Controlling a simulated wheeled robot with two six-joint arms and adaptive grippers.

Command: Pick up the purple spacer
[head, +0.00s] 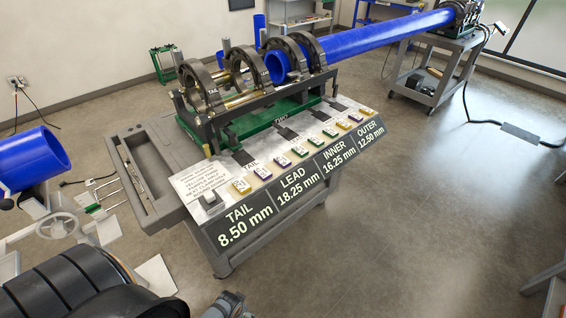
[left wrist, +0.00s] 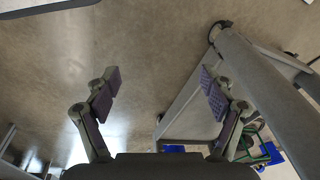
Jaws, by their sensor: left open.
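Small coloured spacers lie in a row on the pale sloped top of the cart in the head view. A purple spacer (head: 282,162) lies in the near part of the row, between yellow and green ones. More than one spacer looks purple, and their small labels are unreadable. My left gripper (left wrist: 160,84) is open and empty in the left wrist view, its purple-padded fingers wide apart over the floor beside the cart. No spacer shows between its fingers. In the head view its fingers cannot be made out clearly. My right gripper is not in view.
The cart's front panel (head: 270,208) has dimension labels. Black clamp rings (head: 201,88) stand behind the spacers, with a long blue pipe (head: 385,38) reaching to a far cart. A blue pipe piece (head: 30,160) is at left. The floor right of the cart is open.

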